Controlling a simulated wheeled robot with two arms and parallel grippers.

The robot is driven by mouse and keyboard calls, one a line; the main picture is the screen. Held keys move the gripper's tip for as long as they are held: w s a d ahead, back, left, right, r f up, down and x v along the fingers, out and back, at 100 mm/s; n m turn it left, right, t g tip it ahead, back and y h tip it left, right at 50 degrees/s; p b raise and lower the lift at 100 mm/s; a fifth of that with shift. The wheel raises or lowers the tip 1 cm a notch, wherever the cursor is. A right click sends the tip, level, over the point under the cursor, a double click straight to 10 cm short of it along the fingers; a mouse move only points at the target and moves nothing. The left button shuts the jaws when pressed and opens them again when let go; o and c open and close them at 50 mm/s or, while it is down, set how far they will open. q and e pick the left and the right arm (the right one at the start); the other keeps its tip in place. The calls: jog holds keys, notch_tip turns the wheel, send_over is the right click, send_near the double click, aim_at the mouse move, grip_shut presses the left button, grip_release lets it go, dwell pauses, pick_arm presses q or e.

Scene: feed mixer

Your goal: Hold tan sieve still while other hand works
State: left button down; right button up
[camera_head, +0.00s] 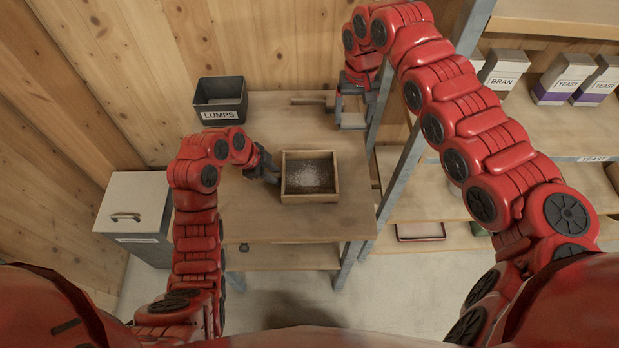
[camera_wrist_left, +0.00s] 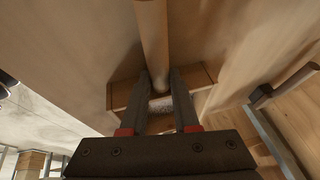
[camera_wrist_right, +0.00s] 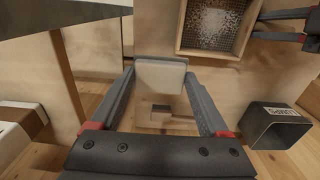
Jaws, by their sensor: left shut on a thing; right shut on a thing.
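The tan sieve (camera_head: 310,198) is a square wooden frame on the table, with whitish grains over its mesh. It shows at the top of the right wrist view (camera_wrist_right: 186,28). My left gripper (camera_head: 272,168) is shut at its left wall in the head view. In the left wrist view my left fingers (camera_wrist_left: 160,100) stand close together, with a wooden bar (camera_wrist_left: 152,40) running up from between them. My right gripper (camera_head: 351,110) is near the table's back right corner. In the right wrist view its fingers (camera_wrist_right: 160,95) are on a pale block-shaped thing (camera_wrist_right: 160,75); what it is I cannot tell.
A dark bin marked LUMPS (camera_head: 221,101) stands at the table's back left. A wooden handle (camera_head: 309,101) lies left of my right gripper. Shelves with BRAN (camera_head: 502,72) and YEAST boxes (camera_head: 562,80) are at right. A grey lidded bin (camera_head: 137,212) stands left of the table (camera_head: 235,215).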

aim_at(343, 123)
jog(key=shift+s+a+f, duration=0.5)
jog(key=shift+a+f, duration=0.2)
jog(key=shift+f, duration=0.2)
jog(key=shift+s+a+f, duration=0.15)
jog(key=shift+a+f, duration=0.3)
jog(key=shift+a, duration=0.15)
jog(key=shift+s+a+f, duration=0.95)
jog(key=shift+a+f, duration=0.45)
jog(key=shift+f, duration=0.5)
jog(key=shift+s+a+f, duration=1)
jog(key=shift+a+f, duration=0.35)
jog(key=shift+f, duration=0.5)
jog(key=shift+s+a+f, duration=0.95)
jog(key=shift+a+f, duration=0.45)
jog(key=shift+f, duration=0.5)
jog(key=shift+f, duration=0.4)
